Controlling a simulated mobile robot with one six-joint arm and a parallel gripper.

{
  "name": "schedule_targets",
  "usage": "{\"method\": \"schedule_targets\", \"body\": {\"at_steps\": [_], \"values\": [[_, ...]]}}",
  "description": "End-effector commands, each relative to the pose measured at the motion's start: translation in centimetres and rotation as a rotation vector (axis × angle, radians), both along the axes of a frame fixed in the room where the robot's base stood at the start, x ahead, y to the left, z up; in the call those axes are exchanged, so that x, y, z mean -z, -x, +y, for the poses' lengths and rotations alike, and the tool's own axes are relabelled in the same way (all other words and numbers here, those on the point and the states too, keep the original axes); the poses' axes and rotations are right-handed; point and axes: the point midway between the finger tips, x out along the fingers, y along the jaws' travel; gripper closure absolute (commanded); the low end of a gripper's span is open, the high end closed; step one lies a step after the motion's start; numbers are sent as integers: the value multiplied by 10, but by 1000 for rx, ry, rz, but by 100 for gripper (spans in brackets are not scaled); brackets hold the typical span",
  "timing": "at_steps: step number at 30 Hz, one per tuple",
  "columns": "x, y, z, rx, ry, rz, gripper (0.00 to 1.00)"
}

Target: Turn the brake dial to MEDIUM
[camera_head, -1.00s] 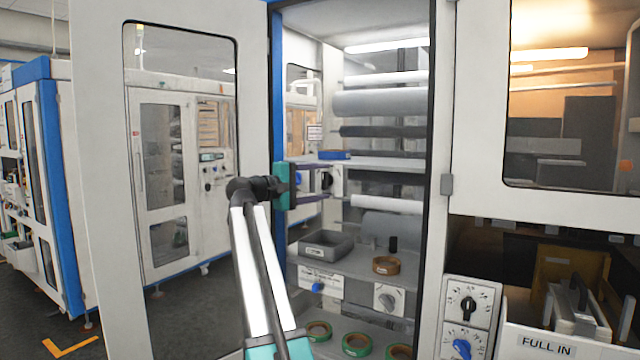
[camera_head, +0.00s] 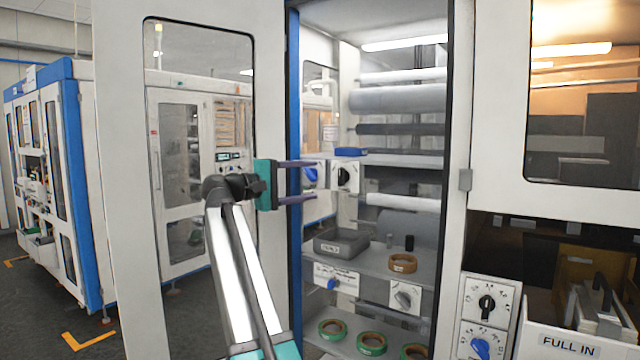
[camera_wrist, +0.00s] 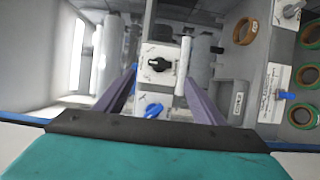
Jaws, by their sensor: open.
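No dial's lettering is readable, so I cannot tell which is the brake dial. A white panel inside the open cabinet carries a black dial (camera_head: 345,176) and a blue dial (camera_head: 310,175). My gripper (camera_head: 319,180) is open and empty, with its purple fingers pointing right toward this panel. In the wrist view the black dial (camera_wrist: 160,64) lies ahead between the fingertips, with the blue dial (camera_wrist: 153,110) nearer the palm. No contact is visible.
The cabinet shelf (camera_head: 372,262) holds a grey bin (camera_head: 340,243) and a brown tape roll (camera_head: 402,263). Below are a blue knob (camera_head: 332,284), a grey dial (camera_head: 403,297) and several green-brown rolls. A separate panel at right has a black dial (camera_head: 487,303) and a blue dial (camera_head: 480,347).

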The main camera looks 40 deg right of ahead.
Motion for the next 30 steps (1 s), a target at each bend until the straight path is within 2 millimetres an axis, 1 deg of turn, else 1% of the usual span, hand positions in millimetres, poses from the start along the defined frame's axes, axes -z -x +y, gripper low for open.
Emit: {"method": "schedule_targets", "body": {"at_steps": [1,3,9,14,26,30], "values": [[1,-1,8,-1,0,0,38],[1,-3,17,-1,1,0,38],[1,-5,32,1,-1,0,38],[0,-5,35,1,0,0,38],[0,-5,35,1,0,0,38],[7,-7,36,-6,-8,1,38]]}}
